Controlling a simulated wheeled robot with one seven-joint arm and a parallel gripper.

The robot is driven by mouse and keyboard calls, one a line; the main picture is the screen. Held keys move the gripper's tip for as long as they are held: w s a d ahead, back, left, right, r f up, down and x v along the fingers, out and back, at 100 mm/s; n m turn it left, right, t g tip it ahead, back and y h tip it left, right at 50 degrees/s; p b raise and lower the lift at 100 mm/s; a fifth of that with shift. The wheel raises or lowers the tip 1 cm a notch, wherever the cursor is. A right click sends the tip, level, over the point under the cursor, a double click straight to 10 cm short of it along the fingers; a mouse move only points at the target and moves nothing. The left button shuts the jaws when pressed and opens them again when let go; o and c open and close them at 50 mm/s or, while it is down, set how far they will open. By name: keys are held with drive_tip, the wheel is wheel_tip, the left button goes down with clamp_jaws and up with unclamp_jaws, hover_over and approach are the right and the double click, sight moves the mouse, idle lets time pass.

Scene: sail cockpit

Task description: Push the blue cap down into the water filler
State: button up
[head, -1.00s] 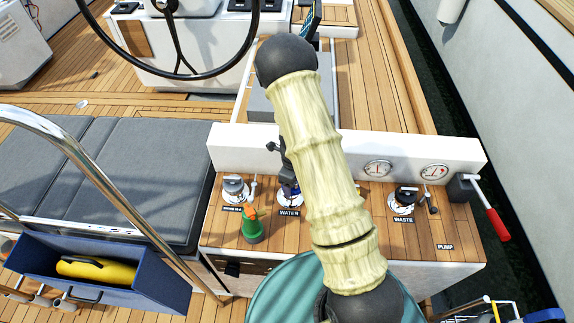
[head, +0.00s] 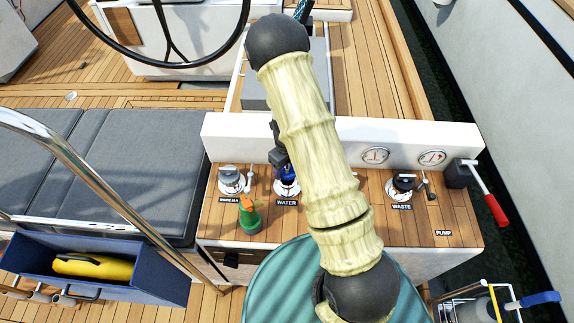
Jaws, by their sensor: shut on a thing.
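The blue cap (head: 287,173) shows in the head view just above the water filler (head: 286,188), a round metal fitting behind the WATER label. My gripper (head: 281,160) is dark and comes down from behind my arm. It is shut on the blue cap from above.
Another filler (head: 231,180) is to the left and the waste filler (head: 402,186) to the right. A green bottle with an orange top (head: 249,215) stands close in front. A white ledge with gauges (head: 375,156) runs behind. A red-handled lever (head: 495,208) is at right.

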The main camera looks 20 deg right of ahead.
sight(287, 174)
drive_tip(key=shift+w+d+f+b, duration=0.1)
drive_tip(key=shift+f+b, duration=1.7)
drive_tip(key=shift+f, duration=0.45)
drive_tip(key=shift+p, duration=0.4)
drive_tip(key=shift+f+b, duration=0.35)
drive_tip(key=shift+f, duration=0.2)
drive_tip(key=o, duration=0.8)
drive_tip(key=shift+r+p, duration=5.15)
drive_tip(key=shift+r, duration=0.4)
